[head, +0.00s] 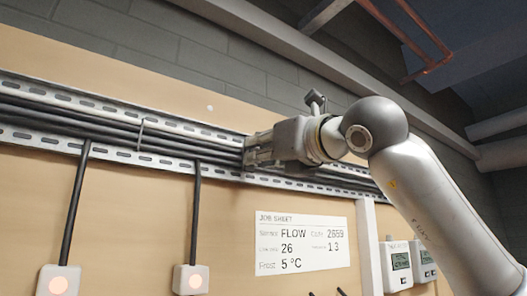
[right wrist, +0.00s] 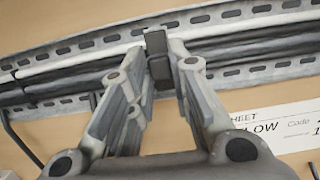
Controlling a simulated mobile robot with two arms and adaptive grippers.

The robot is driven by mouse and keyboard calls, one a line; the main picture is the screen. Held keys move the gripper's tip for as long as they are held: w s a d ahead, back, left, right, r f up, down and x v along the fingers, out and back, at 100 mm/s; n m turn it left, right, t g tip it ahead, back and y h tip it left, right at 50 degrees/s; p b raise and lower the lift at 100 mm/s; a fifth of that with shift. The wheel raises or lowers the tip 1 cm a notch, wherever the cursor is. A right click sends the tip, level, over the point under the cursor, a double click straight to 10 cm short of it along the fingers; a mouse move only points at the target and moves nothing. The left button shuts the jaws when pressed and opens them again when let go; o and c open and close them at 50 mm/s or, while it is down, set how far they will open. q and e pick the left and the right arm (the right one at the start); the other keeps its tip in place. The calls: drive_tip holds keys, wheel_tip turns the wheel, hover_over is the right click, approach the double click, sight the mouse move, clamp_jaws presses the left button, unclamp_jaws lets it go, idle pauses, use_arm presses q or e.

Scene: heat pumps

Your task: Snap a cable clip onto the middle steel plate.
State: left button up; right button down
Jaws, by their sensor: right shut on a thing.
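In the right wrist view a dark block-like cable clip (right wrist: 158,62) sits between the two fingers of my right gripper (right wrist: 156,50), which is shut on it. The clip lies across the dark cables (right wrist: 80,78) at the slotted steel rails. In the head view my right gripper (head: 248,152) reaches the cable run from the right and hides the clip and the stretch behind it. I cannot tell whether the clip touches the steel or is snapped on. No separate middle steel plate can be made out there. My left gripper is not in view.
An upper slotted rail (head: 60,97) and a lower slotted rail (head: 115,153) run along the tan board. A thin upright bracket (head: 140,133) crosses the cables at left. Below are two white boxes, a job sheet (head: 302,242) and meters (head: 397,262). Pipes run overhead.

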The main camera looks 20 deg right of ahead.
drive_tip(key=shift+w, duration=0.25)
idle(0.5)
drive_tip(key=c, duration=1.5)
unclamp_jaws()
drive_tip(key=shift+o, duration=0.3)
drive_tip(key=shift+w+a, duration=0.1)
drive_tip(key=r+b+v, duration=0.2)
drive_tip(key=b+v, duration=0.2)
drive_tip(key=v, duration=1)
